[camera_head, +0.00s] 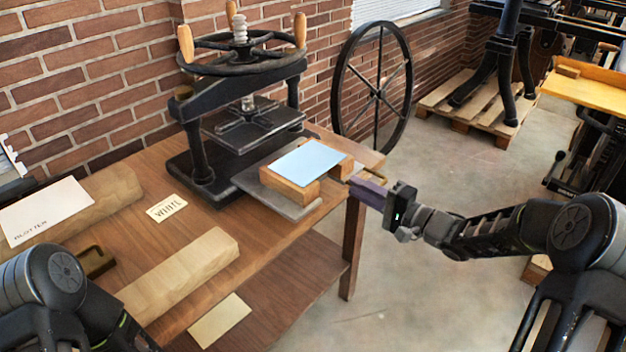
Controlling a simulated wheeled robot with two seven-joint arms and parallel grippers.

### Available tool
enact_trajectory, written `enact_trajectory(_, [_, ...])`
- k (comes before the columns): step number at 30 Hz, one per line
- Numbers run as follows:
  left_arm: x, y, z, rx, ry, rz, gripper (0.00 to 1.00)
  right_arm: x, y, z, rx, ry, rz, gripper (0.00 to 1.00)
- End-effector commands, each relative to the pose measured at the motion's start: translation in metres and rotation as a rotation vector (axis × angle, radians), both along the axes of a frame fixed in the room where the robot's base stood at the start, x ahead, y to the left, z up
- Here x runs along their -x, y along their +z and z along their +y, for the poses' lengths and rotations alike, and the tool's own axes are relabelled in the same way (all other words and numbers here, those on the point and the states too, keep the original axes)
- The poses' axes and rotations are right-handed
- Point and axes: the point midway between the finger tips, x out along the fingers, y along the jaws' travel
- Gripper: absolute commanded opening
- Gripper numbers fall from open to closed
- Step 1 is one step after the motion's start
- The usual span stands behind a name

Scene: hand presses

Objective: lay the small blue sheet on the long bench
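The small blue sheet (309,162) lies flat across wooden blocks (290,190) on a grey plate (252,181) in front of the black press. The brown wooden bench (205,235) fills the left and middle of the view and carries the press; I take it as the long bench. My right gripper (358,187) is just right of the sheet and blocks, at the bench's right end, pointing left. Its fingers are seen edge-on, so I cannot tell whether they are open or touching a block. My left arm is at the lower left; its gripper is not visible.
The press (245,105) with a handwheel stands at the back. A white card (45,212) lies on a thick beam at left, a small label (166,208) beside it. A light beam (180,275) lies in front. A cream sheet (219,320) is on the lower shelf.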

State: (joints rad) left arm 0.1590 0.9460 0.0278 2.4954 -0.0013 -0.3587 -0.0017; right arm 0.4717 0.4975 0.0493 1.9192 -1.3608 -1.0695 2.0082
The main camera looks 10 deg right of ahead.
Motion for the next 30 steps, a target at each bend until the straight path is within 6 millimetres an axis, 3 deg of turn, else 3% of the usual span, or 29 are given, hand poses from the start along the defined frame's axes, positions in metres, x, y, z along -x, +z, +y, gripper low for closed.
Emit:
enact_trajectory(17, [0.000, -0.007, 0.000, 0.000, -0.001, 0.000, 0.43, -0.007, -0.001, 0.007, -0.006, 0.008, 0.004, 0.17])
enact_trajectory(30, [0.000, -0.041, 0.000, 0.000, -0.002, -0.001, 0.43, -0.051, -0.003, 0.044, -0.004, 0.008, 0.002, 0.17])
